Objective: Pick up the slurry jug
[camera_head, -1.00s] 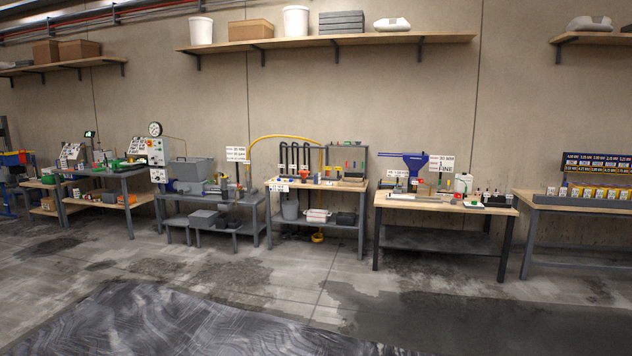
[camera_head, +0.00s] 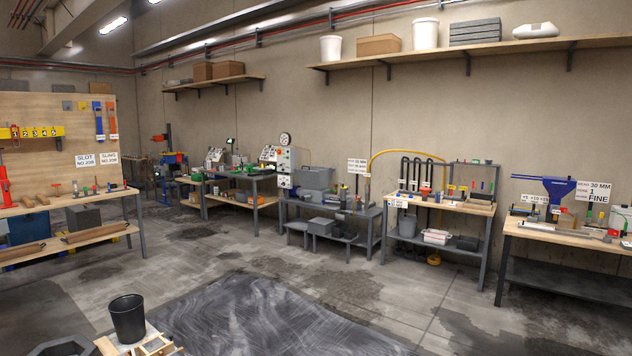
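No jug can be surely told as the slurry jug at this distance. A small white jug-like container (camera_head: 620,219) stands at the right edge of the view, on the wooden-topped bench (camera_head: 560,240) with the blue hopper (camera_head: 545,186). It is partly cut off by the picture edge. Neither of my grippers is in view.
A black bucket (camera_head: 127,318) stands on a wooden frame at the front left. A tool bench (camera_head: 70,207) with a pegboard is at the left. Several benches line the back wall, including a hose bench (camera_head: 440,200). Open floor (camera_head: 400,290) lies between, with a dark swirled patch (camera_head: 270,315).

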